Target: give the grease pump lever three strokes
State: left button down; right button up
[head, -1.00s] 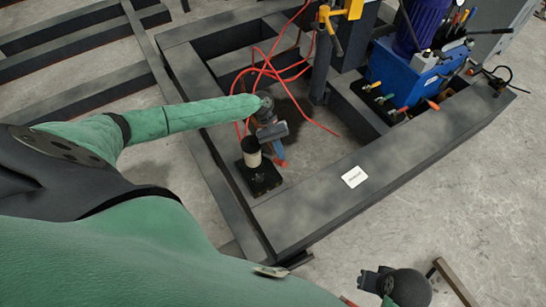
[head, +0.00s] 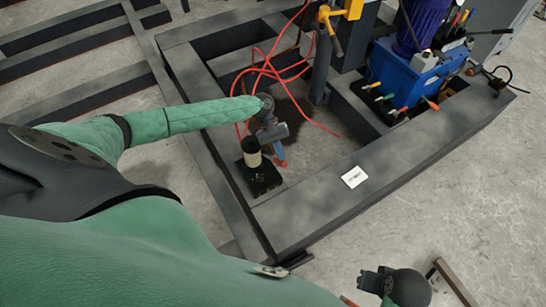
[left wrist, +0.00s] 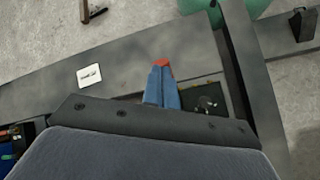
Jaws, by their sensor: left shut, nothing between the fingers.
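The grease pump, as I take it, is the cream cylinder with a black top (head: 252,158) on a black base plate (head: 260,180), inside the near corner of the dark steel frame. My left gripper (head: 281,161) is shut and empty, pointing down just right of the cylinder. Its blue fingers with a red end show in the left wrist view (left wrist: 162,75), beside the black plate (left wrist: 208,100). I cannot make out the pump lever, nor whether the fingers touch any part of the pump.
The dark steel frame (head: 310,215) surrounds the pump, with a white label (head: 354,177) on its near beam. Red hoses (head: 270,68) loop behind the gripper. A blue hydraulic unit (head: 405,75) with several coloured handles stands at the back right.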

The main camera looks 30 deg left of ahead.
pick_arm(q)
jog(key=shift+s+d+f, duration=0.15)
jog(key=shift+d+f, duration=0.15)
jog(key=shift+f, duration=0.05)
jog(key=shift+s+d+f+p, duration=0.25)
jog(key=shift+d+f+p, duration=0.15)
jog(key=shift+f, duration=0.1)
jog(key=shift+s+d+f, duration=0.1)
dwell(0.4)
jog(key=shift+s+d+f, duration=0.15)
jog(key=shift+d+f, duration=0.1)
jog(key=shift+f, duration=0.2)
jog(key=shift+d+f, duration=0.1)
jog(key=shift+s+d+f, duration=0.15)
jog(key=shift+d+f, duration=0.1)
jog(key=shift+f, duration=0.2)
jog(key=shift+d, duration=0.1)
